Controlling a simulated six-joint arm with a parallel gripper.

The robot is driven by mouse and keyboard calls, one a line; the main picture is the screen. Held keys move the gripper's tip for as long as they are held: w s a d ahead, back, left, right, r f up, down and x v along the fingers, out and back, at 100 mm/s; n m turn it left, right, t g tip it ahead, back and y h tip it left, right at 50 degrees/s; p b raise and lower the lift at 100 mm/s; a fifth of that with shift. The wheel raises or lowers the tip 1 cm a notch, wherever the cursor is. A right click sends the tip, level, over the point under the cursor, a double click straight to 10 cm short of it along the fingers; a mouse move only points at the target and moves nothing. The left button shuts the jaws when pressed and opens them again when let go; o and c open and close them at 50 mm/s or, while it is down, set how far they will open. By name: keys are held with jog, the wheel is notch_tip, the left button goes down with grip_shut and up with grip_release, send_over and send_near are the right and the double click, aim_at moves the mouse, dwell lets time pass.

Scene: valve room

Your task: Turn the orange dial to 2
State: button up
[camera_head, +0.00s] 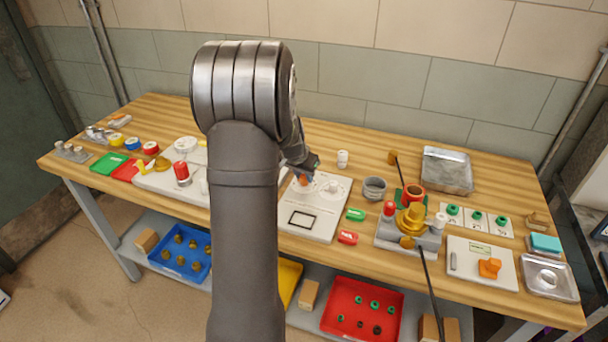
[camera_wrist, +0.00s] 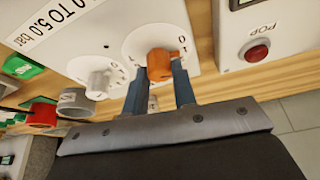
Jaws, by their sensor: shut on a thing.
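The orange dial (camera_wrist: 160,65) sits on a round white scale on a white panel (camera_wrist: 95,35) in the wrist view. My gripper (camera_wrist: 162,85) has its two dark fingers on either side of the dial and is shut on it. The scale's numbers are small, and I cannot tell which one the dial points to. A grey-white dial (camera_wrist: 98,82) with its own scale is to the left on the same panel. In the head view the orange dial (camera_head: 305,180) is partly hidden by my gripper (camera_head: 306,172), and the panel (camera_head: 322,212) lies on the bench.
A panel with a red button (camera_wrist: 257,52) is close on the right in the wrist view. In the head view, a white cylinder (camera_head: 342,158), a grey ring (camera_head: 374,189), and green (camera_head: 355,214) and red (camera_head: 347,237) blocks stand near the panel. A brass valve assembly (camera_head: 410,220) is further right.

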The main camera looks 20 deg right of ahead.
jog(key=m+g, duration=0.1)
jog(key=m, duration=0.1)
jog(key=m+g, duration=0.1)
jog(key=m, duration=0.2)
jog(key=shift+w+a+m+h, duration=0.1)
jog(key=shift+w+m+h, duration=0.05)
jog(key=shift+m+h, duration=0.2)
dwell(0.4)
jog(key=o, duration=1)
jog(key=shift+r, duration=0.1)
jog(key=v, duration=1.7)
jog(key=shift+w+a, duration=0.2)
